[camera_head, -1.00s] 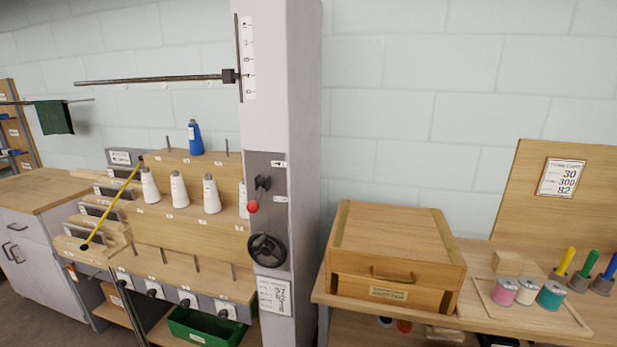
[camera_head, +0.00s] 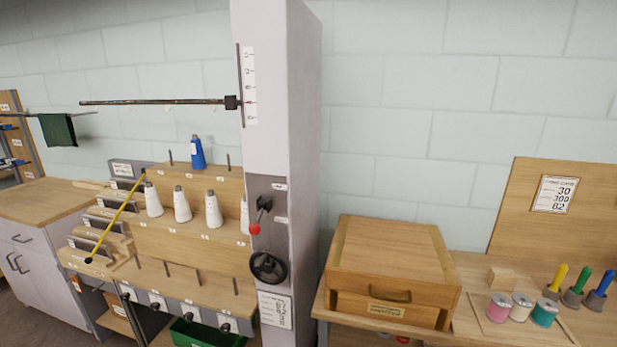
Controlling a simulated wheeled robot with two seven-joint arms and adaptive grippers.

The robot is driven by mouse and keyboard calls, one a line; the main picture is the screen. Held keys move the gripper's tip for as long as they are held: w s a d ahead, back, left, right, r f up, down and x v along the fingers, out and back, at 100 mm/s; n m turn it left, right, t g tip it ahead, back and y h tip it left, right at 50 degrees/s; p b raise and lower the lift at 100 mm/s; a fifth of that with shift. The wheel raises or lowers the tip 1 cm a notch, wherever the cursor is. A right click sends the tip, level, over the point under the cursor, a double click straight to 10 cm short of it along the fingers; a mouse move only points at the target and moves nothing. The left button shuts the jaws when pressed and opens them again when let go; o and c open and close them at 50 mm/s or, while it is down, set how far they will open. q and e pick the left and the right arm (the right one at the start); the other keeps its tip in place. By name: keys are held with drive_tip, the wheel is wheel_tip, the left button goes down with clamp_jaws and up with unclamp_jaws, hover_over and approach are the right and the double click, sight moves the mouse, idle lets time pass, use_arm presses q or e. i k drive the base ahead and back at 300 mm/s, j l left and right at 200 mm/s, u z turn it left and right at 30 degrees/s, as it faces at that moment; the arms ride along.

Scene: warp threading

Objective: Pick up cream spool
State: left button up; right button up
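The cream spool (camera_head: 521,307) stands upright on a wooden tray (camera_head: 484,326) on the right-hand bench. A pink spool (camera_head: 498,308) is close on its left and a teal spool (camera_head: 544,314) close on its right. Neither of my grippers shows in this view.
A wooden drawer box (camera_head: 391,270) stands left of the spools. A wooden block (camera_head: 503,278) and pegs with yellow, green and blue handles (camera_head: 574,284) are behind them. A grey column (camera_head: 280,150) separates this bench from a stepped rack with white cones (camera_head: 183,205).

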sight(523, 303)
drive_tip(key=z, duration=1.55)
